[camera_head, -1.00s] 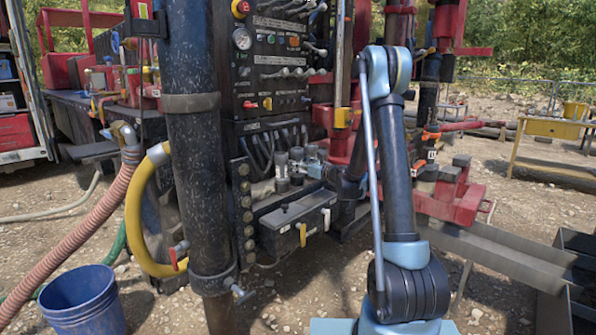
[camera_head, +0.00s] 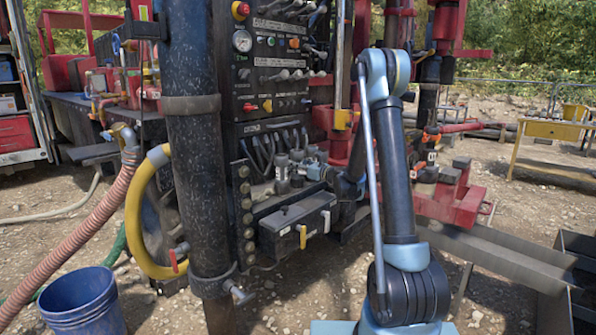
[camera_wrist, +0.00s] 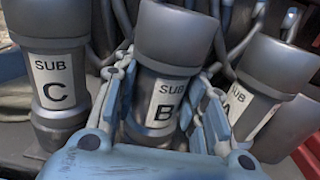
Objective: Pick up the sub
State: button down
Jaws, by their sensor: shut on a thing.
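Three dark grey metal subs stand side by side in the wrist view. Sub C (camera_wrist: 60,92) is on the left and sub B (camera_wrist: 168,86) is in the middle. The right one (camera_wrist: 258,92) has its letter partly covered by a finger, but it appears to be A. My gripper (camera_wrist: 170,98) has its blue linked fingers on both sides of sub B, shut on its body below the wide collar. Sub B looks slightly tilted in the view. In the head view my gripper (camera_head: 318,170) is small, at the subs by the rig.
Subs C and A stand close on either side of my fingers. A black control panel (camera_head: 275,60) with levers and hoses rises behind. A dark pipe column (camera_head: 197,150) stands to the left. A grey toolbox (camera_head: 295,222) lies below, and a blue bucket (camera_head: 80,300) is at lower left.

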notch_tip(320, 180, up, 10)
jog(key=shift+f, duration=0.1)
dwell(0.6)
jog(key=shift+d, duration=0.1)
dwell(0.8)
